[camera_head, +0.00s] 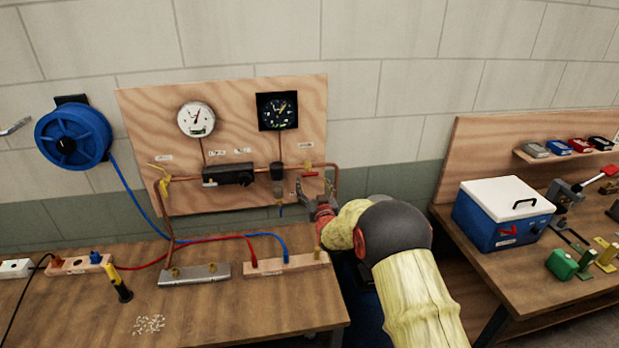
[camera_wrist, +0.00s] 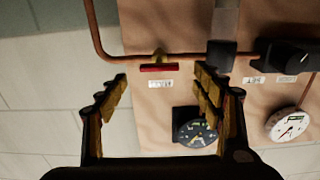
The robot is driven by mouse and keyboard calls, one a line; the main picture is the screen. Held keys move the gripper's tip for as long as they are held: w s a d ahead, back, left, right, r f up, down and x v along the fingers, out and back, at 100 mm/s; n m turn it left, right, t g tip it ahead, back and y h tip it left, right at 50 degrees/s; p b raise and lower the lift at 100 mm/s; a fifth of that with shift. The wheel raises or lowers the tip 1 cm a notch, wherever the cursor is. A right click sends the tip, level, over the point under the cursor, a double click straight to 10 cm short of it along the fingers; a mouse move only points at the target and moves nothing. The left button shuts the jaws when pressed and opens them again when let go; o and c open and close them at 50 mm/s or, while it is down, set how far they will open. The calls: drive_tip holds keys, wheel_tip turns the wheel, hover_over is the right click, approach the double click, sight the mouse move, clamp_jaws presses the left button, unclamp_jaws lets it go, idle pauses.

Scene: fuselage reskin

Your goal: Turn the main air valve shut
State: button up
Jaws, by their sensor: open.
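A red lever handle (camera_head: 311,174) sits on a brass valve in the copper pipe at the right of the plywood panel (camera_head: 225,95). My gripper (camera_head: 316,192) is open and empty, just below the handle in the head view. In the wrist view my gripper (camera_wrist: 160,82) has its two fingers spread, with the handle just beyond and between their tips; contact does not show. A yellow-handled valve (camera_head: 160,184) is at the panel's left.
A white gauge (camera_head: 196,119), a black gauge (camera_head: 277,111) and a dark regulator block (camera_head: 228,174) are on the panel. A blue hose reel (camera_head: 73,137) hangs left. Red and blue hoses cross the bench (camera_head: 230,315). A blue cooler box (camera_head: 500,218) stands on the right bench.

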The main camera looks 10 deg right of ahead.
sight(310, 173)
drive_tip(key=w, duration=0.5)
drive_tip(key=shift+w, duration=0.15)
drive_tip(key=shift+c, duration=1)
drive_tip(key=c, duration=1)
drive_tip(key=shift+o, duration=0.2)
